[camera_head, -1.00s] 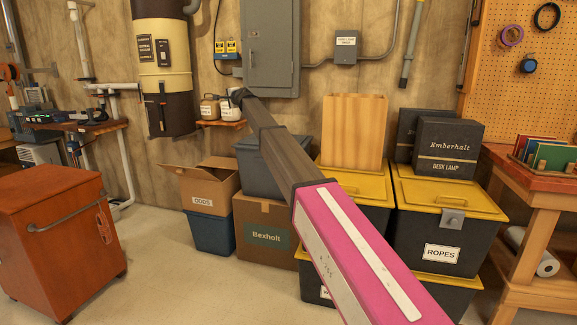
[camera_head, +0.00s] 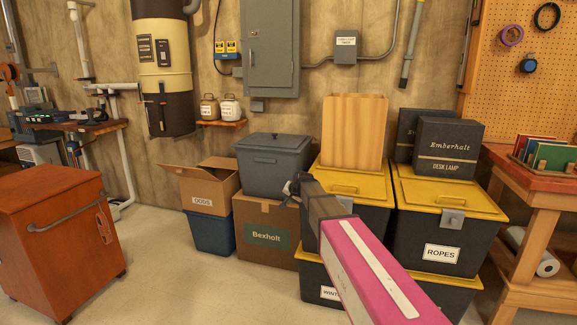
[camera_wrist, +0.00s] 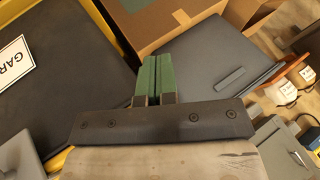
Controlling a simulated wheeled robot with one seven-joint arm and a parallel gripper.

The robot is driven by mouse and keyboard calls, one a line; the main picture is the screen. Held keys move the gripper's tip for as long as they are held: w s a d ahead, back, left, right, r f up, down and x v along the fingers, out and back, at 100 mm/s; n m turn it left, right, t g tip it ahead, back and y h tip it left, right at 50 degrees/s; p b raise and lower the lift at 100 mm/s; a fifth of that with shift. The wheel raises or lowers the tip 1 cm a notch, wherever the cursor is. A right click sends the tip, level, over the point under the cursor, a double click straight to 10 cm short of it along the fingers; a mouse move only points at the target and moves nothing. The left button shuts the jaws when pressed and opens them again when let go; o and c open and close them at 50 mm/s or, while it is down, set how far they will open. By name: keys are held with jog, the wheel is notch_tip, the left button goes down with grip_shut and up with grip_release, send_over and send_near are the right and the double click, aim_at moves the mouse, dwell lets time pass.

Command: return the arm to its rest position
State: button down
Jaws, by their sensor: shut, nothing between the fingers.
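In the wrist view, my gripper (camera_wrist: 158,62) shows two green fingers side by side, closed together with nothing held. The arm is short and reaches forward from the lower right. It hides part of the bins behind it.
The Bexholt carton (camera_head: 263,235) carries a grey lidded tote (camera_head: 272,165). Yellow-lidded dark bins (camera_head: 448,192) are stacked to the right. A red-brown wheeled cabinet (camera_head: 60,235) stands left. Open floor (camera_head: 165,270) lies between. Two jugs (camera_head: 209,108) sit on a wall shelf.

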jog(key=s+d+f+n+g+h, duration=0.1)
jog(key=s+d+f, duration=0.4)
jog(key=s, duration=0.6)
jog(key=s+d+f+n+g+h, duration=0.1)
jog(key=s+d+f+g, duration=0.2)
jog(key=s, duration=0.9)
jog(key=s+d+f+n+g+h, duration=0.1)
jog(key=s+d+f+g+h, duration=0.1)
jog(key=s+d+f, duration=0.5)
jog(key=s+d, duration=0.4)
jog(key=s, duration=0.1)
jog(key=shift+s+f+n+g, duration=0.15)
jog(key=shift+s+n+g, duration=0.1)
jog(key=shift+n+g, duration=0.05)
jog(key=shift+w, duration=0.1)
